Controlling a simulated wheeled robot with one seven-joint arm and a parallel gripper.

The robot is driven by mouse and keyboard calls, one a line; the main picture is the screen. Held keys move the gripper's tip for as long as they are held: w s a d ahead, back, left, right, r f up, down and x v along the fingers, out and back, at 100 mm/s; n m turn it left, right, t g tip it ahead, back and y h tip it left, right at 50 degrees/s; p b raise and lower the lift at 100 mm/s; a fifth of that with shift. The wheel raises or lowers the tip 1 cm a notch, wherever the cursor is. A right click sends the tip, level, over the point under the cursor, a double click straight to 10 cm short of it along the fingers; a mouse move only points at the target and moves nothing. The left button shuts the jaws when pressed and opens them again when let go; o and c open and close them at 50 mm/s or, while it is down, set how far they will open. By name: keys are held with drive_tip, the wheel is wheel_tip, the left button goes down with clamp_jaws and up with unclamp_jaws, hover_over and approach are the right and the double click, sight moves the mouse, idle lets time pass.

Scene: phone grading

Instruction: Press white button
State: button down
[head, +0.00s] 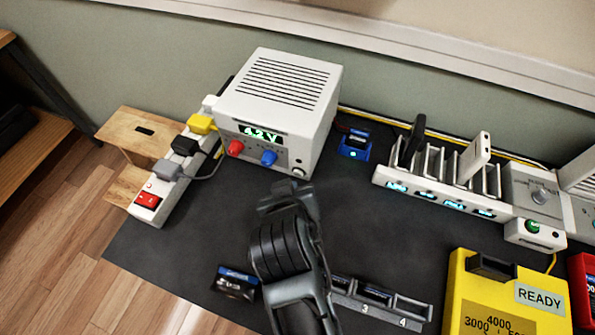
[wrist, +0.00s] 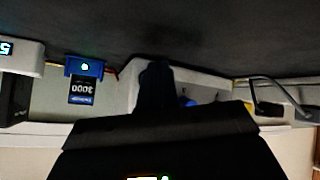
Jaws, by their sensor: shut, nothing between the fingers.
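The white power supply (head: 280,95) stands at the back left of the dark mat, its green display lit "4.2 V". A small round white button (head: 298,171) with a dark surround is at the lower right of its front face, right of the blue terminal (head: 268,158). My gripper (head: 287,193) is shut and empty, just in front of that face and below the button in the picture, apart from it. In the wrist view, which is upside down, my dark gripper (wrist: 157,70) covers much of the power supply, and the button cannot be made out clearly.
A power strip (head: 175,175) with a red switch lies left of the supply. A blue battery holder (head: 355,145) and a white phone rack (head: 440,190) stand right.

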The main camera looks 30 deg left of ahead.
drive_tip(key=shift+s+d+p, duration=0.2)
drive_tip(key=shift+s+p, duration=0.1)
drive_tip(key=shift+s, duration=0.5)
drive_tip(key=shift+s+d+p, duration=0.2)
drive_tip(key=shift+s+p, duration=0.05)
drive_tip(key=shift+s, duration=0.6)
drive_tip(key=shift+s+d+p, duration=0.2)
drive_tip(key=shift+s+p, duration=0.1)
drive_tip(key=shift+s, duration=0.5)
